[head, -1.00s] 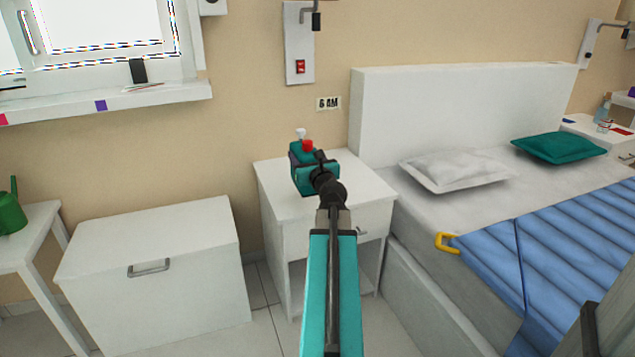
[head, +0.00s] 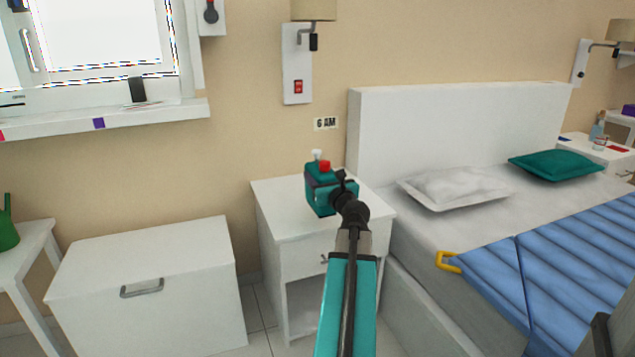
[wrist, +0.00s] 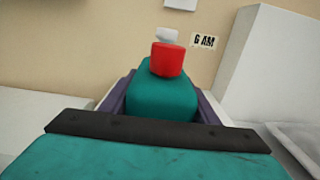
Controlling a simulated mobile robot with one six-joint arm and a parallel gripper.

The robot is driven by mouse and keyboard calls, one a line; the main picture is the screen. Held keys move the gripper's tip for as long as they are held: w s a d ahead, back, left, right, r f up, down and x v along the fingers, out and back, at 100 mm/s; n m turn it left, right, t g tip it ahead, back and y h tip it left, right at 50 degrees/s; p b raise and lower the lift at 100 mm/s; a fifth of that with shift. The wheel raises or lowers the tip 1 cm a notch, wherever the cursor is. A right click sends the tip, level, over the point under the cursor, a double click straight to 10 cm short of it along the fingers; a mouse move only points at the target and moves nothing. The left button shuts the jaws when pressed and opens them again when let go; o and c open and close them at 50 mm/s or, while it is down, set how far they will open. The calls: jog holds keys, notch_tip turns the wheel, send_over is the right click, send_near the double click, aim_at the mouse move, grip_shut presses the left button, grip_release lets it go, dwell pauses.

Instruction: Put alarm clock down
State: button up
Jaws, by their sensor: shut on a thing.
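The alarm clock (head: 324,166) shows only as a small red part with a white piece behind it. It is at the far end of my gripper (head: 322,180). In the wrist view the red part of the clock (wrist: 167,59) stands upright in the middle, and the rest is hidden by the teal and purple shapes in front of it. My gripper (wrist: 163,90) is shut on the clock. It is over the white nightstand (head: 285,205), toward the back right of its top. I cannot tell whether the clock touches the top.
The bed's headboard (head: 450,125) rises close on the right. A white chest (head: 145,285) stands left of the nightstand. The left part of the nightstand top is clear.

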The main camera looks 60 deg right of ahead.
jog(key=w+d+f+b, duration=0.1)
jog(key=w+d+b, duration=0.4)
jog(key=w+d, duration=0.3)
jog(key=d, duration=0.4)
jog(key=shift+w+d+f, duration=0.15)
jog(key=shift+w+d, duration=0.2)
jog(key=shift+d, duration=0.05)
dwell(0.3)
jog(key=shift+f+b, duration=1.2)
jog(key=shift+f, duration=0.6)
jog(key=o, duration=1.7)
jog(key=shift+f, duration=0.1)
jog(key=shift+c, duration=0.2)
jog(key=shift+a, duration=0.1)
